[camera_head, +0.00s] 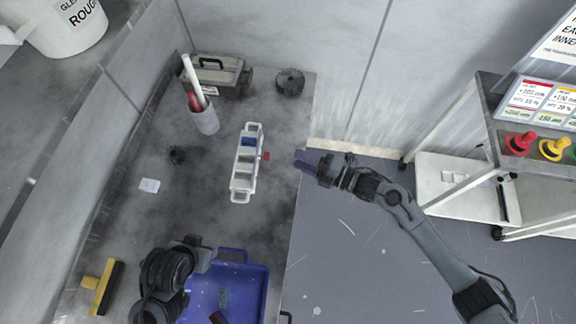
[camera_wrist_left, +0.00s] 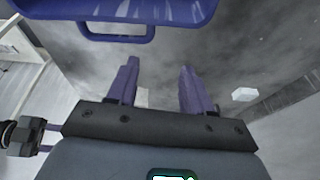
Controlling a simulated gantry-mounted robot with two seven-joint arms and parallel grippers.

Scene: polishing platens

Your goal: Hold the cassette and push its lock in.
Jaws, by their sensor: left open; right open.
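The cassette (camera_head: 246,165) is a long white frame with a handle at each end, a blue part near its far end and several compartments. It lies on the grey table, with neither gripper touching it. A small red piece (camera_head: 266,156) sticks out on its right side; it may be the lock. My right gripper (camera_head: 306,160) has purple fingers, is open and empty, and is apart to the right of the red piece, at the table's right edge. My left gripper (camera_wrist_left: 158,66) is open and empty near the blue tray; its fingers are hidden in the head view.
A blue tray (camera_head: 236,255) stands at the front, beside my left arm. A cup (camera_head: 203,121) with sticks, a dark toolbox (camera_head: 222,76) and a dark round part (camera_head: 289,82) stand at the back. A yellow-handled brush (camera_head: 104,287) and a white block (camera_head: 149,185) lie at left.

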